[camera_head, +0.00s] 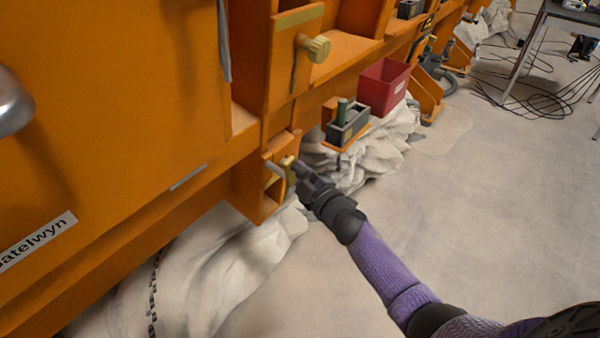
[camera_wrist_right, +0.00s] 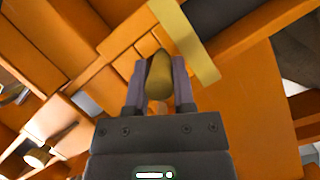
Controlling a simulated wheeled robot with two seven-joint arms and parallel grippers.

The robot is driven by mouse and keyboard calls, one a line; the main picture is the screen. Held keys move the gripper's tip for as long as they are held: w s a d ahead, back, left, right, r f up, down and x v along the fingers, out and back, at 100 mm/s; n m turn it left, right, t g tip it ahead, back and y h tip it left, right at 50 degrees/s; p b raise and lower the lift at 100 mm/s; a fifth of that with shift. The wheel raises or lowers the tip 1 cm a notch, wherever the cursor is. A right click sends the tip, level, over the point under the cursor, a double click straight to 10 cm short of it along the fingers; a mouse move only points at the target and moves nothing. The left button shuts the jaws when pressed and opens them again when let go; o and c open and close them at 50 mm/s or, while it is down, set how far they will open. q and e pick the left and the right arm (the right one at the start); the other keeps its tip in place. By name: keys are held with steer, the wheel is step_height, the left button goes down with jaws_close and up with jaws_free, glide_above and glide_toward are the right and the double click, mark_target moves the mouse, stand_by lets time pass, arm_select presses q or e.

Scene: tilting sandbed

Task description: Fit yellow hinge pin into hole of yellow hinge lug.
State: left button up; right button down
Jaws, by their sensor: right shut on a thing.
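My right gripper (camera_head: 293,165) reaches in from the lower right to an orange bracket low on the frame. In the right wrist view, its two fingers (camera_wrist_right: 159,88) are shut on the yellow hinge pin (camera_wrist_right: 159,75), gripping its rounded, olive-yellow end. The pin shows small in the head view (camera_head: 287,161). The yellow hinge lug seems to be the orange bracket (camera_head: 270,203) with a yellow band (camera_wrist_right: 190,42), right by the pin. The hole is hidden, and I cannot tell whether the pin's tip is in it. My left gripper is not in view.
Another yellow knob-headed pin (camera_head: 317,48) sits in an orange plate above. A grey holder (camera_head: 347,130) with a green item and a red bin (camera_head: 384,87) stand to the right. White cloth (camera_head: 215,265) bunches below the frame.

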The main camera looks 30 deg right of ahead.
steer(key=s, duration=0.1)
steer(key=s+d, duration=0.1)
steer(key=s, duration=0.1)
steer(key=s+p, duration=0.1)
steer(key=shift+s+d+f, duration=0.25)
steer(key=shift+d+f, duration=0.15)
stand_by(0.9)
stand_by(0.6)
steer(key=shift+w+a+r, duration=0.1)
steer(key=shift+w+a, duration=0.1)
steer(key=shift+w, duration=0.4)
steer(key=shift+w+a+r, duration=0.1)
steer(key=shift+w+a, duration=0.05)
steer(key=shift+w, duration=0.15)
steer(key=shift+w+a, duration=0.1)
steer(key=shift+w, duration=0.05)
